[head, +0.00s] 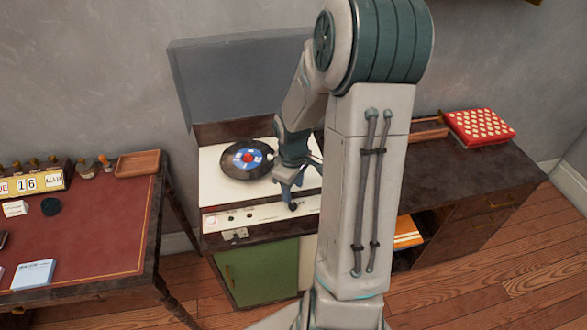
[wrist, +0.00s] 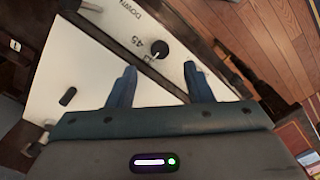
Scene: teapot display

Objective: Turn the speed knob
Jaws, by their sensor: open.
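The record player has a white top (head: 215,190) and a pale front control panel (head: 262,212). A black round knob (wrist: 159,49) sits on the panel beside printed marks that include "45"; I take it to be the speed knob. In the head view a dark knob (head: 293,206) shows just below my gripper (head: 287,193). In the wrist view my gripper (wrist: 160,68) is open and empty, its two blue fingers pointing toward the knob. The knob lies just beyond the fingertips, between their lines. I cannot tell the height gap between them.
A black record (head: 242,165) with a blue, white and red label lies on the player. The dark lid (head: 225,75) stands open behind. A red-topped desk (head: 100,235) is at left, and a red patterned box (head: 480,128) sits on the cabinet at right.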

